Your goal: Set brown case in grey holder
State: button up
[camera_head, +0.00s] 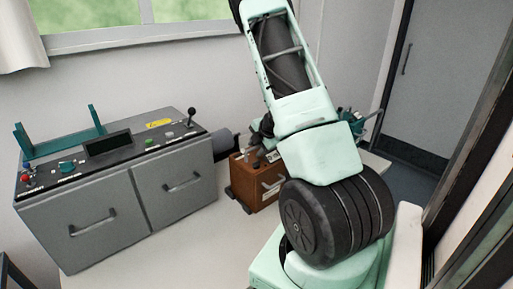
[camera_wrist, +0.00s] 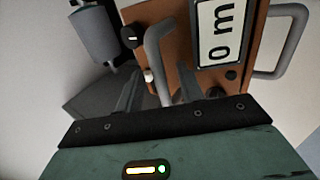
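The brown case (camera_head: 262,184) stands on the white worktop, partly hidden behind my arm. In the wrist view the brown case (camera_wrist: 185,30) shows a white label, dark knobs and grey handles. My gripper (camera_wrist: 158,92) is at the case, with its two fingers apart on either side of the lower part of a grey handle (camera_wrist: 158,50). A gap shows between fingers and handle, so no hold is visible. I cannot surely pick out a grey holder; a teal two-armed bracket (camera_head: 62,140) sits on the grey console (camera_head: 105,215) at left.
A grey cylinder (camera_wrist: 95,35) is close to the case's left side. The console has a black lever (camera_head: 191,116), buttons and drawer handles. A teal item (camera_head: 352,120) stands behind my arm. The white worktop (camera_head: 195,245) is clear in front of the case.

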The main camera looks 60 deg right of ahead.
jog(key=shift+f, duration=0.1)
jog(key=shift+s, duration=0.1)
jog(key=p+v, duration=0.2)
jog(key=v, duration=1.5)
jog(key=shift+r, duration=0.25)
